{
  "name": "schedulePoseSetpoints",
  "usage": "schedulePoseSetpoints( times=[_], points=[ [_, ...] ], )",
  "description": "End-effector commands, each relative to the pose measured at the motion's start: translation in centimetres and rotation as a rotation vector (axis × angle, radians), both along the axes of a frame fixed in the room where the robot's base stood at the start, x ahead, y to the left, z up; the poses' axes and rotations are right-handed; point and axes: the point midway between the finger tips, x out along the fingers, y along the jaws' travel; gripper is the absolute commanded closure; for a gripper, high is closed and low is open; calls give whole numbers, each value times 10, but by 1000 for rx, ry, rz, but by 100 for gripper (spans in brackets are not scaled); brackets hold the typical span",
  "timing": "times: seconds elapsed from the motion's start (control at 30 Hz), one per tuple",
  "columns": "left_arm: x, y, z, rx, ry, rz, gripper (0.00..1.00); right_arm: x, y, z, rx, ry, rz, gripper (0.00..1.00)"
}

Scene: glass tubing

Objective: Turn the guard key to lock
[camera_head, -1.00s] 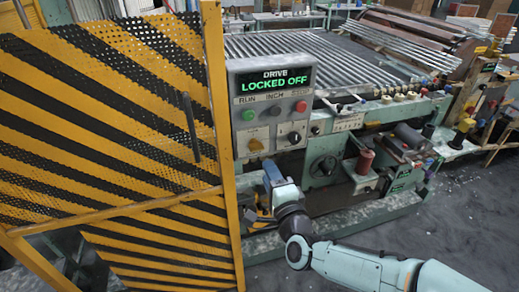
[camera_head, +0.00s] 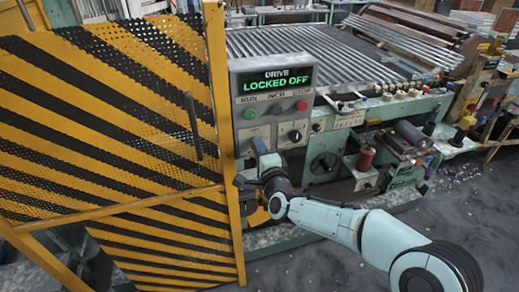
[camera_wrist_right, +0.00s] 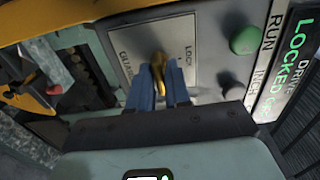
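The yellow guard key (camera_wrist_right: 158,72) sits on a light plate of the control box (camera_head: 234,88), in the right wrist view, between the words GUARD and LOCK. My right gripper (camera_wrist_right: 160,86) has its blue fingers on both sides of the key, and they appear closed against it. In the head view my right gripper (camera_head: 258,149) is at the lower left of the control box and hides the key. My left gripper is not in view.
A yellow and black striped guard door (camera_head: 110,110) stands close on the left. A green button (camera_head: 249,113), a red button (camera_head: 302,105) and a black knob (camera_head: 295,135) are on the box near my gripper. Rollers and machinery lie behind to the right.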

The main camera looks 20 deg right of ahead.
Motion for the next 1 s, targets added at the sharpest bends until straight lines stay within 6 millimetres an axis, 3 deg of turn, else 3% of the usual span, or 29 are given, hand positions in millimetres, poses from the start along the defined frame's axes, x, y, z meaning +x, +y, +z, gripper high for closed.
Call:
schedulePoseSetpoints(
  times=[0.47,1.0],
  points=[
    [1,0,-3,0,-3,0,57,0,0,0,-45,-3,-1,100],
    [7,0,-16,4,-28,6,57,0,0,-1,-470,-16,1,100]
  ],
)
